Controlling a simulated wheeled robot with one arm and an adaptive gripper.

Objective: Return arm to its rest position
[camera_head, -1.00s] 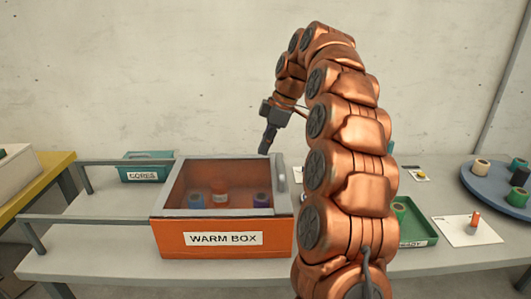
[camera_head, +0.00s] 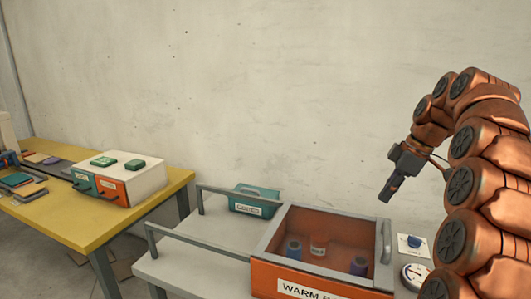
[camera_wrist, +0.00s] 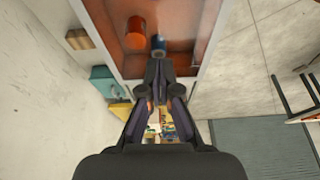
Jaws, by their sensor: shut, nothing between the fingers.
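My gripper (camera_head: 386,196) is in the air above the right side of the orange warm box (camera_head: 290,290) in the head view, pointing down and to the left. It is shut and empty. My copper-coloured arm fills the right edge of that view. In the wrist view my gripper's fingers (camera_wrist: 158,67) are together, with the red-brown inside of the box beyond them. An orange spool (camera_head: 318,244) and blue-grey spools (camera_head: 293,250) show inside the warm box. My arm's lower part is out of view.
A teal cores bin (camera_head: 254,203) stands behind the warm box on the grey table (camera_head: 190,268). Grey rails run along its left. A dial gauge (camera_head: 416,273) is right of the box. A yellow table (camera_head: 95,222) with a white box (camera_head: 132,178) stands at the left.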

